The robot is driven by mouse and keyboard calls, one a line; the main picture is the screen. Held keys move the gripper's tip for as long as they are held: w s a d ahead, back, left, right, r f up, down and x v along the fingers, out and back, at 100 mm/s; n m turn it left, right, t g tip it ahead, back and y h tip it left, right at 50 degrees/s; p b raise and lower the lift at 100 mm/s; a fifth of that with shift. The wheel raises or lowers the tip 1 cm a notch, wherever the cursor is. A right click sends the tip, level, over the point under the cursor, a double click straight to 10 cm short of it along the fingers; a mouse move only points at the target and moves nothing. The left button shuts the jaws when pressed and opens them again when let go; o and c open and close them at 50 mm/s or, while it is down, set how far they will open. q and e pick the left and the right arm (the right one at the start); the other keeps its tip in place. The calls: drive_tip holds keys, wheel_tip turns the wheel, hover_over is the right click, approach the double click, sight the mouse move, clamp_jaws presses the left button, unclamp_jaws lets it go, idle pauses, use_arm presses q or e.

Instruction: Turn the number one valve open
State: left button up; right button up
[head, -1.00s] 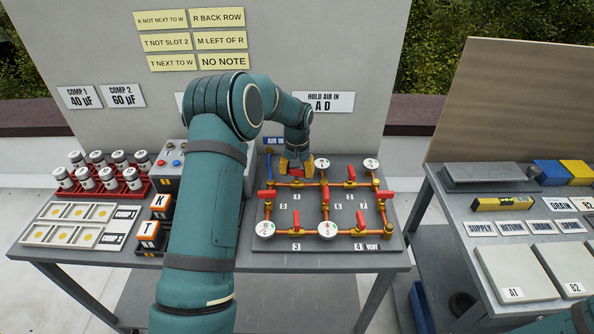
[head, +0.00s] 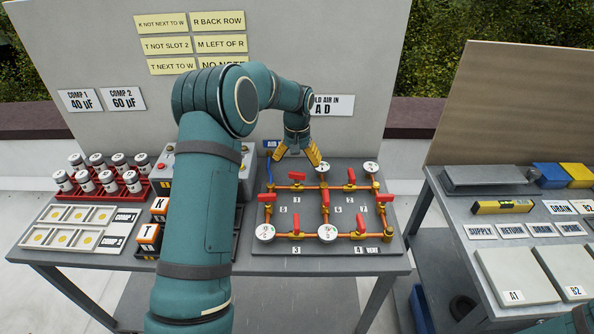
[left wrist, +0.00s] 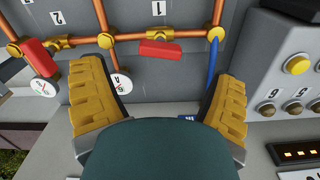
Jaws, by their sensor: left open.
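The number one valve (head: 297,176) has a red handle and sits on the back copper pipe of the grey pipe board. Its handle lies roughly along the pipe. In the left wrist view the valve's red handle (left wrist: 160,50) lies slightly tilted beside the label 1 (left wrist: 158,8). My left gripper (head: 298,156) is open and empty, with its yellow fingers spread above and behind the valve. In the left wrist view the fingers of the gripper (left wrist: 165,74) frame the handle from both sides, apart from it. My right gripper is out of view.
Round gauges (head: 322,167) and several other red-handled valves (head: 350,177) stand close by on the board. A blue hose (head: 269,167) runs at its left back corner. A grey button box (left wrist: 285,65) stands beside the board. The upright panel (head: 375,60) rises behind.

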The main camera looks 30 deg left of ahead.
sight(297, 173)
use_arm(q)
wheel_tip(297, 173, up, 7)
drive_tip(key=shift+f, duration=0.15)
idle(0.4)
